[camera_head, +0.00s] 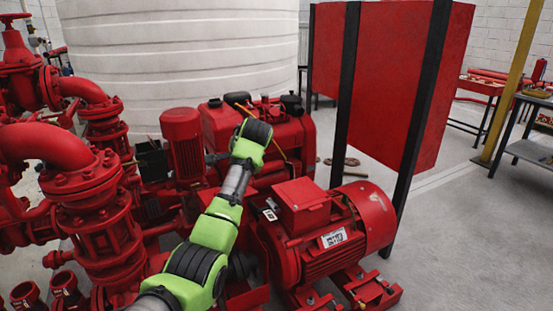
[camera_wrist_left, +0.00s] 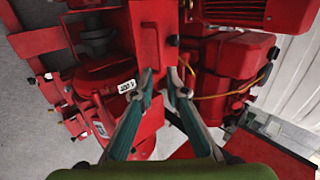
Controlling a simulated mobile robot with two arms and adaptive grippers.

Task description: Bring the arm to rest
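My left arm, green and grey with black joints, reaches from the bottom of the head view up over the red pump set. Its gripper is hidden there behind the wrist. In the left wrist view my left gripper (camera_wrist_left: 160,75) shows two teal-grey fingers. Their tips are apart with a narrow gap, and nothing is held between them. Red machinery lies beyond the tips. My right arm and gripper are not in view.
A red motor (camera_head: 312,262) stands right of my arm, and a red engine (camera_head: 222,124) behind it. Red pipes and valves (camera_head: 95,215) crowd the left. A red panel (camera_head: 385,85) on black posts stands behind. Grey floor (camera_head: 470,235) is clear at right.

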